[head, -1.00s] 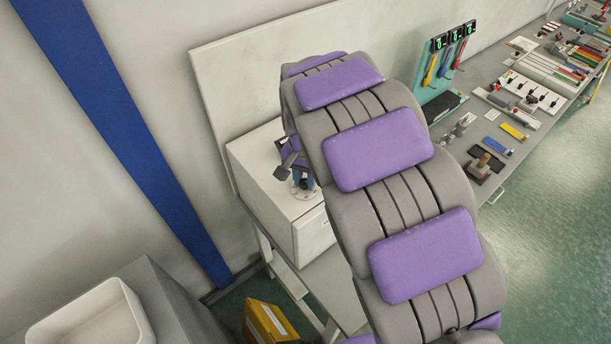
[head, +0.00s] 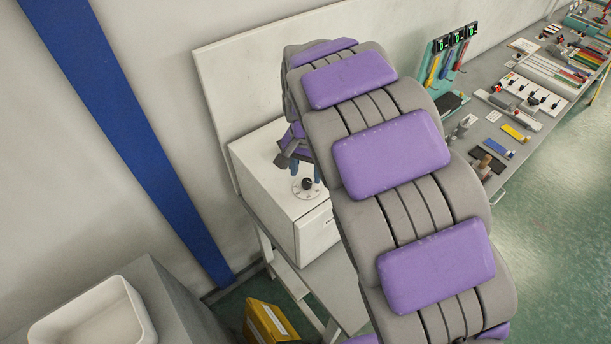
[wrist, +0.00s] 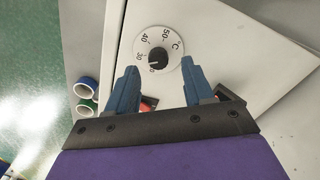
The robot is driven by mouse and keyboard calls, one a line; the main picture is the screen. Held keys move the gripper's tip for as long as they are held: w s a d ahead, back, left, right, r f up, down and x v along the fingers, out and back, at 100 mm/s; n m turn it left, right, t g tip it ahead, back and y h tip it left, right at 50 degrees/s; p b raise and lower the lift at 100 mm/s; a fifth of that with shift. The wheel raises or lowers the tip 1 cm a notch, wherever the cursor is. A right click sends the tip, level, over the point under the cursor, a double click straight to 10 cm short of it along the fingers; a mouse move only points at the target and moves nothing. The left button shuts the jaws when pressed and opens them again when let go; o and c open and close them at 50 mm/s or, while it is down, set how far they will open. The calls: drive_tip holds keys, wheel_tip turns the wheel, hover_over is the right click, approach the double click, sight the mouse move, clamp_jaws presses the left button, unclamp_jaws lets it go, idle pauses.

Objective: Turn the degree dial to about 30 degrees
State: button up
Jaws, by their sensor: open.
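The degree dial (wrist: 158,58) shows in the wrist view as a round white plate marked in °C, with 30, 40 and 50 readable and a black knob at its centre. A pale mark on the knob points toward the lower edge of the plate, near a partly hidden 0. My gripper (wrist: 158,67) is open, its two blue fingers on either side of the knob, over the lower part of the plate. I cannot tell whether they touch it. In the head view the dial (head: 306,184) sits on top of a white box, with my gripper (head: 296,164) close above it.
The white box (head: 262,180) stands on a table against a pale panel (head: 225,90). A workbench with tools (head: 515,120) runs to the right. Blue and green rolls (wrist: 85,88) lie left in the wrist view.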

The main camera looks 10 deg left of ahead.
sight(306, 180)
wheel_tip(306, 180, up, 14)
drive_tip(key=shift+a+f, duration=0.15)
idle(0.6)
drive_tip(key=s+d+f+b, duration=0.45)
drive_tip(key=s+d, duration=0.75)
drive_tip(key=d, duration=0.4)
drive_tip(key=s+d+f+n+g+b, duration=0.1)
drive_tip(key=s+d+f, duration=0.2)
drive_tip(key=s+f, duration=0.3)
drive_tip(key=s+d+f+n+b, duration=0.1)
drive_tip(key=s+d+f, duration=0.3)
drive_tip(key=s, duration=0.8)
drive_tip(key=shift+s+f+g+b, duration=0.2)
drive_tip(key=shift+f+g+b, duration=0.2)
drive_tip(key=shift+f+b, duration=0.45)
drive_tip(key=shift+f, duration=0.1)
